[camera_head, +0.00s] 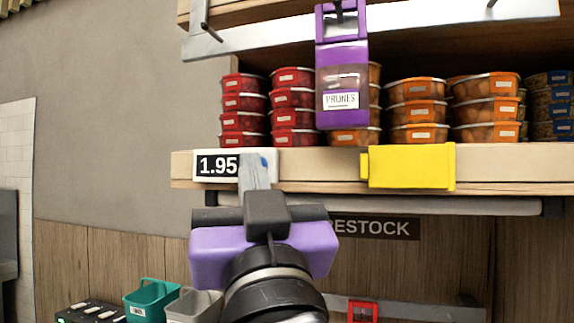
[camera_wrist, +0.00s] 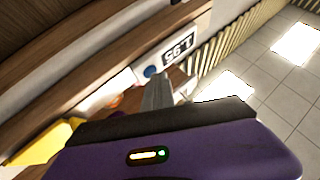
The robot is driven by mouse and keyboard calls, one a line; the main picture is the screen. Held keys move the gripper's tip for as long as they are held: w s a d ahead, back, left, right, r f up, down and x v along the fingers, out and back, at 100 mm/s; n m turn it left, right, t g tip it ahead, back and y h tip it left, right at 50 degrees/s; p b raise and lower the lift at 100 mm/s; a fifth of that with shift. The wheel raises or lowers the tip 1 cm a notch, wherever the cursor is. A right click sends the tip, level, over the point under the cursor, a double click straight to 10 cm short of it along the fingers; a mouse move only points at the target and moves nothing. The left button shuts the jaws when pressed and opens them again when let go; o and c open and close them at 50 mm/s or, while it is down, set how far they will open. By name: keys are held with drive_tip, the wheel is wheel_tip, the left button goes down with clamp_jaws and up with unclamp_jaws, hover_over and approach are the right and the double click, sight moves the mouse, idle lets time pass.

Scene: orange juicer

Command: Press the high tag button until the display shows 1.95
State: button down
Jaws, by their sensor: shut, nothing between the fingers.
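A white price tag (camera_head: 207,177) sits on the front edge of the shelf in the head view, and its dark display reads 1.95. The tag also shows in the wrist view (camera_wrist: 196,33), seen at a slant. A blue round button (camera_wrist: 150,71) is on the tag beside the display; in the head view a bit of blue (camera_head: 264,160) shows by my fingertips. My gripper (camera_head: 252,158) is shut and empty, with its grey fingertips in front of the tag's right part. In the wrist view the fingertips (camera_wrist: 157,84) lie close to the button; I cannot tell whether they touch it.
A yellow blank tag (camera_head: 412,167) is on the shelf edge (camera_head: 320,165) to the right. A purple prunes package (camera_head: 342,80) hangs above. Stacked red (camera_head: 243,102) and orange (camera_head: 415,110) tubs fill the shelf. A teal bin (camera_head: 150,300) stands low at left.

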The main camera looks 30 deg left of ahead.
drive_tip(key=shift+s+d, duration=0.2)
drive_tip(key=shift+s, duration=0.55)
drive_tip(key=shift+s, duration=0.1)
drive_tip(key=shift+s+d, duration=0.2)
drive_tip(key=shift+s, duration=0.6)
drive_tip(key=shift+s+d, duration=0.2)
drive_tip(key=shift+s, duration=0.55)
drive_tip(key=shift+s+d, duration=0.2)
drive_tip(key=shift+s, duration=0.6)
drive_tip(key=shift+s+d+p, duration=0.2)
drive_tip(key=shift+s+d, duration=0.05)
drive_tip(key=shift+s, duration=0.7)
drive_tip(key=shift+s+d+p, duration=0.2)
drive_tip(key=shift+s+p, duration=0.05)
drive_tip(key=shift+s, duration=0.75)
drive_tip(key=shift+s+d+p, duration=0.2)
drive_tip(key=shift+s+d, duration=0.05)
drive_tip(key=shift+s, duration=0.7)
